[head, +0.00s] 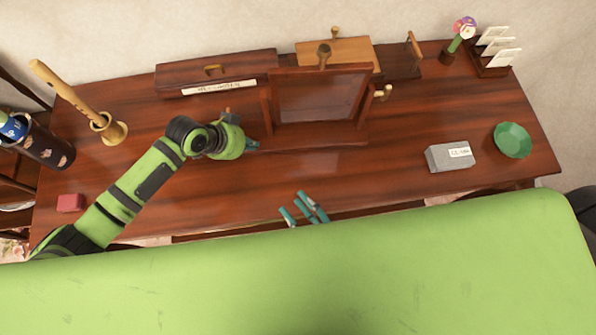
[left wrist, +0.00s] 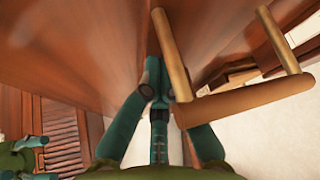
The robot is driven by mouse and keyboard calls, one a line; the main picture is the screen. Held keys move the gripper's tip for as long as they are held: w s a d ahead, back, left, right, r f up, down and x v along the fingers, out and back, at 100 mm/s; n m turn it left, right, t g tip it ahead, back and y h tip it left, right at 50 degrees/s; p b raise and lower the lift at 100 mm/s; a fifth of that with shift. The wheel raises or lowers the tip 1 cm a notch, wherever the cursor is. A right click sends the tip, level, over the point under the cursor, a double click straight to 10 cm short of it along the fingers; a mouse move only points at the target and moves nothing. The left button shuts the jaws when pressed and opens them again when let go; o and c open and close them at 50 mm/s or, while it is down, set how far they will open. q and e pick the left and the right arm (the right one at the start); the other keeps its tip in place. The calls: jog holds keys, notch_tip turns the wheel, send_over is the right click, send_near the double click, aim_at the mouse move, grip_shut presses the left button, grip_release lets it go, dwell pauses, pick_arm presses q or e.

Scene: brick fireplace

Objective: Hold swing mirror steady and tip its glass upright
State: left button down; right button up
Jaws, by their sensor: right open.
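The swing mirror (head: 367,110) stands on the table, with its dark glass (head: 322,97) in a wooden frame between two posts. The glass looks tilted back, though I cannot tell how far. A pale knob (head: 384,92) sticks out at its right side. My left gripper (head: 253,146) is low at the left end of the mirror's base. In the left wrist view its teal fingers (left wrist: 160,90) come close together on wood, seemingly the mirror's stand; the contact is partly hidden. My right gripper (head: 305,207) is open and empty at the table's front edge, apart from the mirror.
A long dark box (head: 215,84) and a light wooden box (head: 334,50) stand behind the mirror. A grey box (head: 450,159) and green bowl (head: 513,140) are at right. A red block (head: 70,203) is at left. The tabletop before the mirror is clear.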

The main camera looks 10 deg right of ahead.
jog(key=shift+s+a+f+g, duration=0.15)
jog(key=shift+s+f+g, duration=0.1)
jog(key=shift+f, duration=0.25)
jog(key=shift+s+a+f+g, duration=0.1)
jog(key=shift+s+f+g, duration=0.1)
jog(key=shift+f, duration=0.25)
